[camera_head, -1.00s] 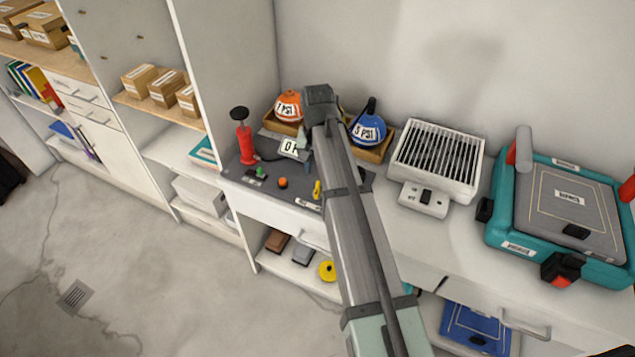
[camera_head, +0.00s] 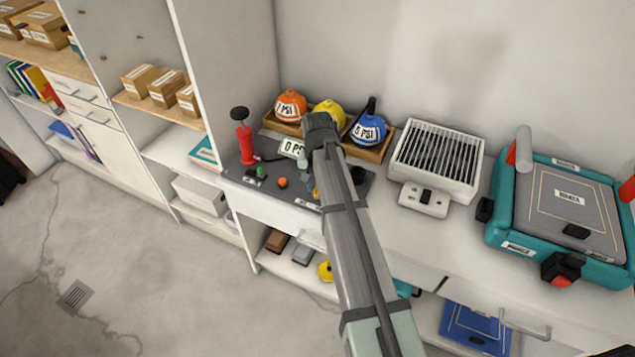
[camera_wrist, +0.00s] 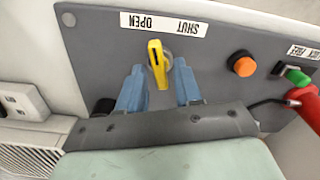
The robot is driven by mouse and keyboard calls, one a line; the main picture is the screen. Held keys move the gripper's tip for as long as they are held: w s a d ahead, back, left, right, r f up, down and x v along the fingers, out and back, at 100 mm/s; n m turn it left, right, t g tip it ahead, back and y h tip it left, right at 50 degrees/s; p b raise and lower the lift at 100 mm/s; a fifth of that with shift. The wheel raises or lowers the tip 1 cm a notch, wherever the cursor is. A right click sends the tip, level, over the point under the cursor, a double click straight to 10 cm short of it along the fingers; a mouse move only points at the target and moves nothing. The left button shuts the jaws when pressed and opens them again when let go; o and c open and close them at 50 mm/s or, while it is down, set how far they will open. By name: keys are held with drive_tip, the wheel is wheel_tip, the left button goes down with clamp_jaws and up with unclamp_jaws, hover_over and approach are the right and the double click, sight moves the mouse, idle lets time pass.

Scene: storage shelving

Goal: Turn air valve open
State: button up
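The air valve is a yellow lever (camera_wrist: 158,63) on a dark grey panel (camera_wrist: 90,45), under an upside-down OPEN and SHUT label (camera_wrist: 163,24). It points roughly up and down in the wrist view, with its upper end near the label. My gripper (camera_wrist: 159,82) is open, with one blue finger on each side of the lever. Gaps show between lever and fingers, and I cannot see any contact. In the head view my arm covers most of the gripper, and only a sliver of the yellow lever (camera_head: 316,193) shows. A display (camera_head: 293,148) reads 0 PSI.
The panel also carries an orange button (camera_wrist: 244,66), a green switch (camera_wrist: 297,76) and a red pump (camera_head: 244,143). A white grille unit (camera_head: 437,160) stands to the right.

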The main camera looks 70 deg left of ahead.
clamp_jaws()
drive_tip(key=n, duration=0.5)
drive_tip(key=shift+n, duration=0.3)
idle(0.3)
drive_tip(key=shift+o, duration=0.7)
unclamp_jaws()
wheel_tip(320, 180, up, 14)
